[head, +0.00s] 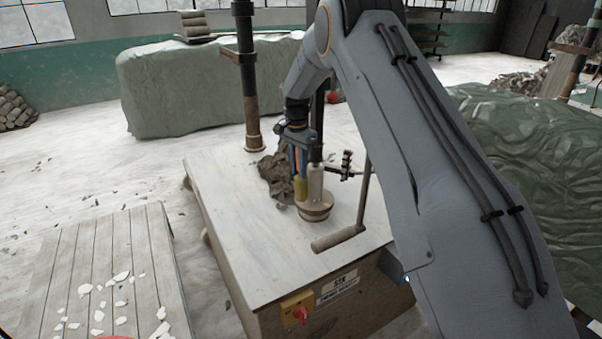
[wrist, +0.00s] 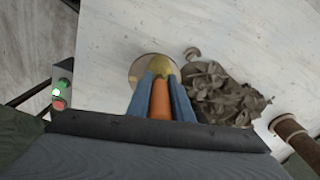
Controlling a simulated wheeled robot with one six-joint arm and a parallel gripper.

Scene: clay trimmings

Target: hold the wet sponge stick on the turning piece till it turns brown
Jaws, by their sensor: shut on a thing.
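My gripper (head: 297,146) is over the white-topped bench with its blue fingers shut on the sponge stick. The stick's orange handle (wrist: 160,100) lies between the fingers in the wrist view. Its yellow sponge (head: 300,188) points down, close against the left side of the turning piece. The piece (head: 316,182) is a pale cream upright cylinder on a small round brown-rimmed wheel (head: 314,212). I cannot tell for certain whether sponge and piece touch. In the wrist view the sponge (wrist: 158,64) covers much of the wheel (wrist: 137,72), and the piece is hidden.
Grey-brown clay trimmings (head: 279,176) are heaped beside the wheel. A dark post (head: 247,90) stands at the bench's back. A red switch (head: 299,312) is on the bench front. The bench's left part is clear.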

